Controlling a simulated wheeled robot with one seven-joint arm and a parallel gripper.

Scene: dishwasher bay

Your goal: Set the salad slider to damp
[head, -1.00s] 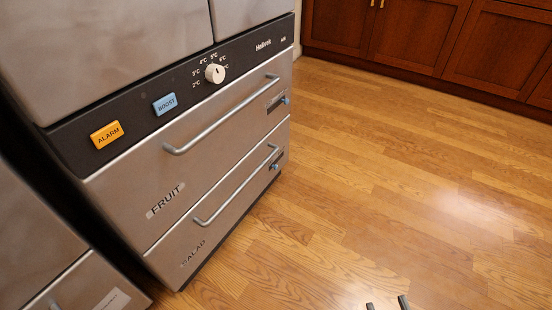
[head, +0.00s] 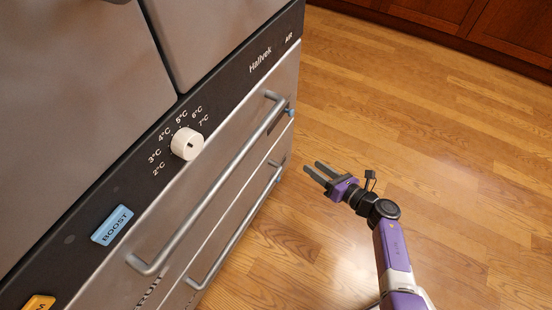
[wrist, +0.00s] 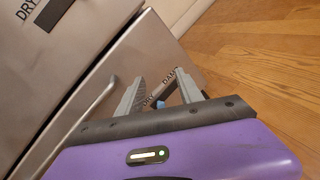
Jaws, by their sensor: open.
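The salad drawer is the lower steel drawer, with a bar handle (head: 235,228); in the wrist view its front (wrist: 122,72) fills the middle. Its slider plate (wrist: 170,82) shows there, with "DRY" at left and "DAM…" at right, partly cut off by a finger. A small blue slider knob (wrist: 160,104) shows low between my fingers, seemingly nearer the DRY lettering; its exact setting is partly hidden. My gripper (head: 312,167) is open, pointing at the drawer's right end. In the wrist view its two grey fingers (wrist: 159,76) straddle the plate area; contact cannot be told.
The fruit drawer above has its own bar handle (head: 210,185) and blue slider knob (head: 290,112). Wooden floor (head: 430,130) is clear to the right.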

